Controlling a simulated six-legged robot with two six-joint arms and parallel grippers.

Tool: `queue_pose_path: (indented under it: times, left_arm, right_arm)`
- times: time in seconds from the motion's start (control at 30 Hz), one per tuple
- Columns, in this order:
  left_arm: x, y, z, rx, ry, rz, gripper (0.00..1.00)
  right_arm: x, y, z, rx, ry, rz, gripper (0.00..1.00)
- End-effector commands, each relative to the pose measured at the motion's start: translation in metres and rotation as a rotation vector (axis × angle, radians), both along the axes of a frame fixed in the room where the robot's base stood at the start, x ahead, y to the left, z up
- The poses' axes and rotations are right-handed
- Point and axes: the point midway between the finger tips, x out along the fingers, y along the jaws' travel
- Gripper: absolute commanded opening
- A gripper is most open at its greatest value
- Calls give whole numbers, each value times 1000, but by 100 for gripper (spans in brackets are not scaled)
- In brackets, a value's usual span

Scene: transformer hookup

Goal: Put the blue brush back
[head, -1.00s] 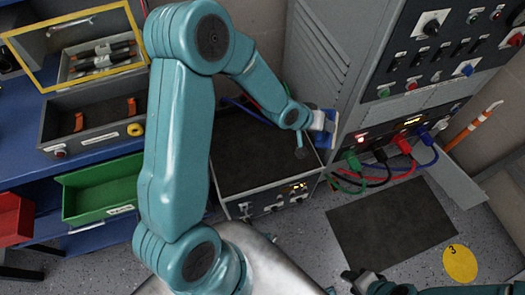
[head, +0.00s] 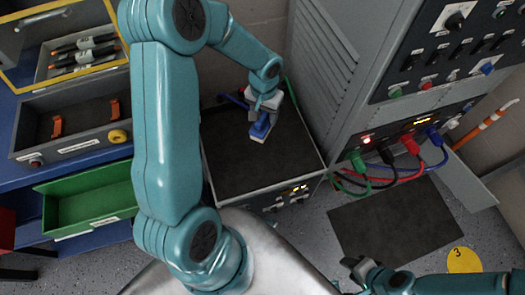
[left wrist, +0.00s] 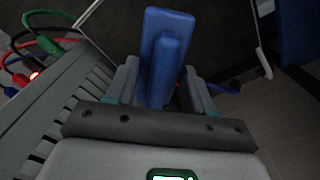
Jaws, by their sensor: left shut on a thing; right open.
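The blue brush (head: 261,128) is held in my left gripper (head: 267,106) over the dark top of the grey box (head: 230,165). I cannot tell whether the brush touches that top. In the left wrist view the blue brush (left wrist: 163,50) stands between the two fingers of my left gripper (left wrist: 165,85), which is shut on it. My right gripper (head: 360,268) is open and empty, low at the bottom of the head view, near the dark floor mat (head: 390,228).
A grey cabinet (head: 345,85) with green, black, red and blue plugs and cables stands on the right. On the left are a green bin (head: 90,200), a grey drawer (head: 75,125) and a yellow-framed case (head: 75,55) holding black-and-orange tools. An orange-striped pole (head: 485,125) leans far right.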

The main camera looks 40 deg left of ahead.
Motion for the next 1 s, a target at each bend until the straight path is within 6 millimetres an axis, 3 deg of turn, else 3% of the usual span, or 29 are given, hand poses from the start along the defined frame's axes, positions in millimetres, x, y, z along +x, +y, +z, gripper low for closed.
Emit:
queue_pose_path:
  times: [0.17,0.6,1.0]
  left_arm:
    - [-6,5,-7,7,18,1,28]
    - [-6,4,-128,6,19,0,28]
    - [-4,6,-185,6,17,1,28]
  right_arm:
    - [0,0,-3,0,0,0,43]
    - [0,0,-25,0,0,0,43]
    - [0,0,-35,0,0,0,43]
